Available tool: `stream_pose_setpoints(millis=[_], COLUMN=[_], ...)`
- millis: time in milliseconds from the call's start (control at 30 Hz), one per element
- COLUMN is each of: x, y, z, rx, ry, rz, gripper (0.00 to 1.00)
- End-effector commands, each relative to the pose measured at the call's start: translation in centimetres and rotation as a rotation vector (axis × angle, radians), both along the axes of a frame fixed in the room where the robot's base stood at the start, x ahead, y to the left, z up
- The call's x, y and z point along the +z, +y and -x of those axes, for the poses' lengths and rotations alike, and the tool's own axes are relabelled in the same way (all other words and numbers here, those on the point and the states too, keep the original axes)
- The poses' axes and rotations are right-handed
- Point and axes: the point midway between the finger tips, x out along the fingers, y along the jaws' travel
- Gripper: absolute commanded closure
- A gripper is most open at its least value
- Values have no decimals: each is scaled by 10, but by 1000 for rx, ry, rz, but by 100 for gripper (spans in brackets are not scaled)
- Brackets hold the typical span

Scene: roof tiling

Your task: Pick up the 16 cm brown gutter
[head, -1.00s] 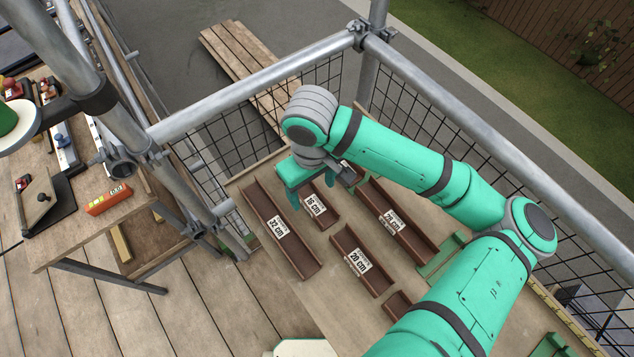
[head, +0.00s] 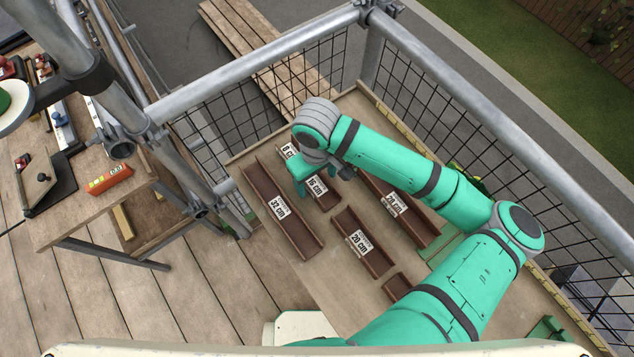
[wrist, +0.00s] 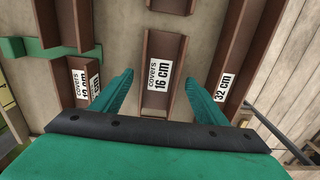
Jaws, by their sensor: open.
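The 16 cm brown gutter (head: 325,197) lies on the wooden board with its white label facing up. In the wrist view the 16 cm gutter (wrist: 162,62) runs between the two green fingers. My gripper (head: 304,187) is over this gutter and partly covers it in the head view. In the wrist view my gripper (wrist: 162,95) is open, one finger on each side of the gutter, with nothing held. I cannot tell how far the fingertips are above the board.
The 32 cm gutter (head: 284,212) lies close on the left, the 20 cm gutter (head: 363,243) nearer. A longer labelled gutter (head: 398,208) lies on the right, an 8 cm piece (head: 288,150) behind. Mesh and metal rails (head: 255,80) edge the board (head: 305,285).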

Motion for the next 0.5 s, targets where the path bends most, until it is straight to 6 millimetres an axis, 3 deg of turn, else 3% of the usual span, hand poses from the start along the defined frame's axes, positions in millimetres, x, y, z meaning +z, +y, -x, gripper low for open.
stream_pose_setpoints(millis=[133, 367, 500], x=[-12, -13, -12], y=[-1, -1, 0], z=[0, 0, 0], rx=[-2, -1, -1], ry=[1, -1, 0], rz=[1, 1, 0], gripper=[33, 33, 64])
